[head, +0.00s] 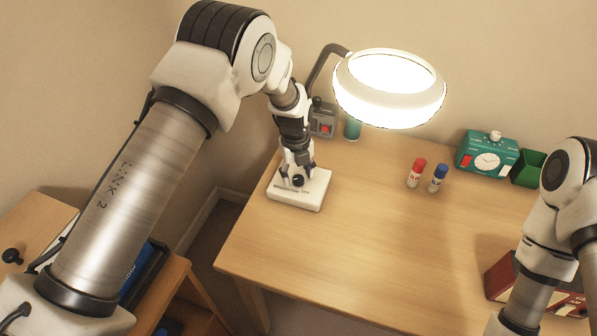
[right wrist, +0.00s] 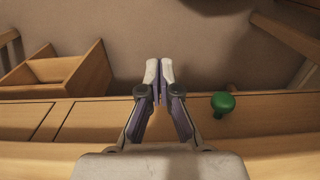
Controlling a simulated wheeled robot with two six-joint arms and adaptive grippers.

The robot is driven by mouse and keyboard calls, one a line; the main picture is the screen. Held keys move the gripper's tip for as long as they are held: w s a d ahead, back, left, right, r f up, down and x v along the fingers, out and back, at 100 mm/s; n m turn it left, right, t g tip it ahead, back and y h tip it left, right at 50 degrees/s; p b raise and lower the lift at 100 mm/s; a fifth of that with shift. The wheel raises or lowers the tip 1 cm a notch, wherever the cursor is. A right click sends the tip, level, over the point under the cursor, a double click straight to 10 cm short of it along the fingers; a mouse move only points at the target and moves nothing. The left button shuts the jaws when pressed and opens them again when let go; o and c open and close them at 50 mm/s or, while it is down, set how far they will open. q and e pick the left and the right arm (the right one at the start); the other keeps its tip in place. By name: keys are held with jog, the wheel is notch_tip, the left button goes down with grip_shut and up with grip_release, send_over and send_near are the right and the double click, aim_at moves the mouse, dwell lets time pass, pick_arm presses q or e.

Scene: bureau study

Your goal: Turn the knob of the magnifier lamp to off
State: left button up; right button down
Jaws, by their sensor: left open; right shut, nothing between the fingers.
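The magnifier lamp has a lit ring head (head: 390,105) on a dark arm, and a white base (head: 312,192) at the desk's left back. A small black knob (head: 297,181) sits on the base. My left gripper (head: 298,168) points down just above the base, its fingers apart and close around or just behind the knob. I cannot tell if they touch it. My right gripper (right wrist: 159,72) is shut and empty in the right wrist view, away from the lamp. It is not visible in the head view.
A grey device (head: 323,118) stands behind the lamp. A green knob (right wrist: 222,103) shows near my right gripper.

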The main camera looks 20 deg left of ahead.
pick_arm(q)
jog(key=shift+w+f, duration=0.1)
jog(key=shift+f, duration=0.25)
jog(key=shift+r, duration=0.1)
jog(key=shift+s, duration=0.2)
jog(key=shift+c, duration=1.4)
grip_shut()
